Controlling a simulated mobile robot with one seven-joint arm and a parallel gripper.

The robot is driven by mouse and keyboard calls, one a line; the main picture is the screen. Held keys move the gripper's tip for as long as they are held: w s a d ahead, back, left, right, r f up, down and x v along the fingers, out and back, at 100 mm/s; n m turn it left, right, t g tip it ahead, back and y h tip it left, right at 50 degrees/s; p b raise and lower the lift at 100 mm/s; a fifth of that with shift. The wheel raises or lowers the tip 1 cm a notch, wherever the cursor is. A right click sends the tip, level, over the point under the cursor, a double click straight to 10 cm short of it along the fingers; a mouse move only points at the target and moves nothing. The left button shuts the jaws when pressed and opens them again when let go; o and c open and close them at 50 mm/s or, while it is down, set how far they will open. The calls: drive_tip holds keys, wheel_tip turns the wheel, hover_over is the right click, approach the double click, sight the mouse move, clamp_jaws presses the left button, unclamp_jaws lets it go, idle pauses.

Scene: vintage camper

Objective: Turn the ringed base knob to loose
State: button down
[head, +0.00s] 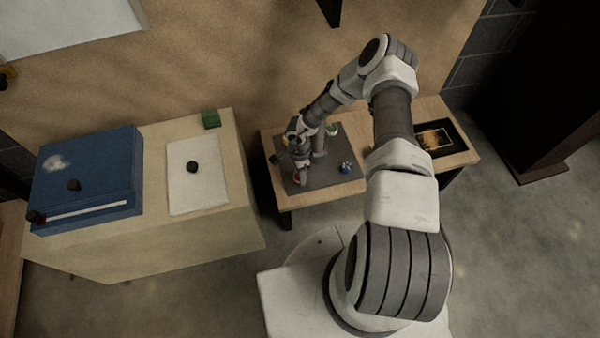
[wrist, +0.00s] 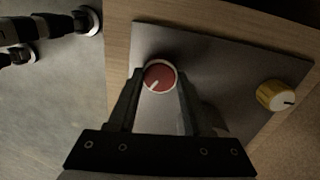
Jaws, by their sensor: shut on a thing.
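A round red knob with a pale ring around it (wrist: 160,76) sits on a grey panel (wrist: 215,65) near its edge in the wrist view. A pale pointer line on its face points to the lower left. My gripper (wrist: 159,78) is shut on this knob, one finger on each side. In the head view my gripper (head: 299,178) reaches down to the front left of the grey panel (head: 322,177), and only a bit of red shows there. Any marks for loose are not readable.
A yellow knob (wrist: 275,95) stands right of the red one in the wrist view. A blue knob (head: 345,168) and a green-and-white knob (head: 332,129) share the panel. A framed picture (head: 435,138) lies right; a blue case (head: 90,175) and green block (head: 211,119) stand left.

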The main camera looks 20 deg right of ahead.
drive_tip(key=n, duration=0.5)
drive_tip(key=shift+n, duration=0.3)
drive_tip(key=n, duration=0.6)
drive_tip(key=shift+h, duration=0.3)
drive_tip(key=n, duration=0.6)
drive_tip(key=shift+a+n+t+p, duration=0.1)
drive_tip(key=shift+n+t+p, duration=0.2)
drive_tip(key=shift+p, duration=0.1)
drive_tip(key=n, duration=0.5)
drive_tip(key=shift+n, duration=0.4)
drive_tip(key=shift+c, duration=1.6)
unclamp_jaws()
